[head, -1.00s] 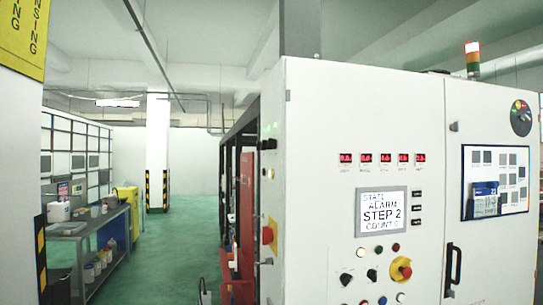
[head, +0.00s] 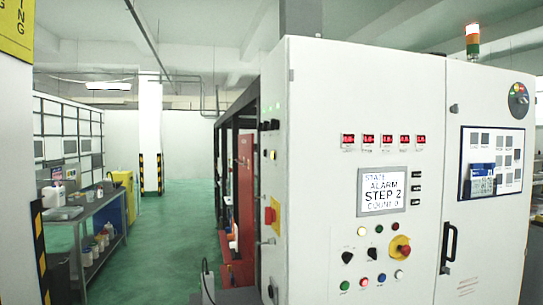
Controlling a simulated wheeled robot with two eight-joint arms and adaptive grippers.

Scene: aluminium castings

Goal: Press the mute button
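A white control cabinet (head: 310,180) stands at centre right. Its grey-framed screen (head: 383,191) reads STATE ALARM, STEP 2, COUNT 0. Below the screen are small round buttons and black knobs. A lit yellowish button (head: 361,232), a dark red one (head: 379,228) and a dark one (head: 395,226) form the upper row. A green button (head: 344,285), a red one (head: 363,282), a blue one (head: 382,278) and a white one (head: 399,274) form the lower row. I cannot read which is the mute button. Neither gripper is in view.
A red and yellow knob (head: 400,247) sits right of the black knobs. A black door handle (head: 448,247) sticks out beside the panel. A signal tower (head: 472,40) is lit on top. A grey workbench (head: 85,215) stands at left; green floor between is clear.

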